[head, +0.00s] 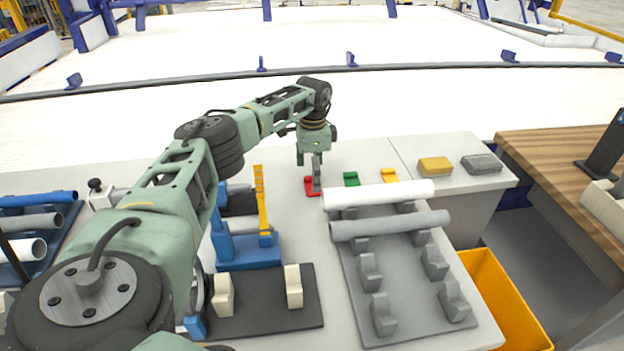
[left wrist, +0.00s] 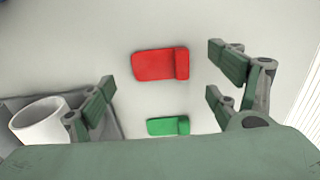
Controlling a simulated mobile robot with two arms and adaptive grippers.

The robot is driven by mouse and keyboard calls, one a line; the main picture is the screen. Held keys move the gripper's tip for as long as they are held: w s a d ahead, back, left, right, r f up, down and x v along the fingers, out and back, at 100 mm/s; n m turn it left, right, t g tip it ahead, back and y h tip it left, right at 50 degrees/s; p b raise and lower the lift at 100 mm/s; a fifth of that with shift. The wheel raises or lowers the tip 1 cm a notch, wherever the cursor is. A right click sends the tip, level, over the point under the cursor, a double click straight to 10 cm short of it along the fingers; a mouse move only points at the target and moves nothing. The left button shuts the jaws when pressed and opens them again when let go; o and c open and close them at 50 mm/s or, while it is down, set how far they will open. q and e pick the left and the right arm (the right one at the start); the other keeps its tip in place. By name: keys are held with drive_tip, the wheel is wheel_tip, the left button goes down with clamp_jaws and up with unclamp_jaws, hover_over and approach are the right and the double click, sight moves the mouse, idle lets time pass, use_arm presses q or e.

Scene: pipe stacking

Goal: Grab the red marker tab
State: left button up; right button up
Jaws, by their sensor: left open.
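The red marker tab (head: 309,187) lies on the light worktop beyond the pipe rack. My left gripper (head: 317,180) points down over it in the head view and hides part of it. In the left wrist view the red tab (left wrist: 160,65) lies between and beyond the open fingers of my left gripper (left wrist: 165,80), not held. A green tab (head: 351,179) lies to the right of the red one and shows nearer the palm in the left wrist view (left wrist: 168,126). My right gripper is not in view.
A white pipe (head: 378,194) and a grey pipe (head: 390,226) rest on the grey rack (head: 405,300). A yellow tab (head: 390,175) lies beyond them. A blue stand (head: 248,252) with a yellow upright is left of the rack. A yellow bin (head: 505,300) is at right.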

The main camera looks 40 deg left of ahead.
use_arm(q)
wheel_tip(320, 180, down, 3)
drive_tip(key=shift+r, duration=0.15)
clamp_jaws()
idle(0.8)
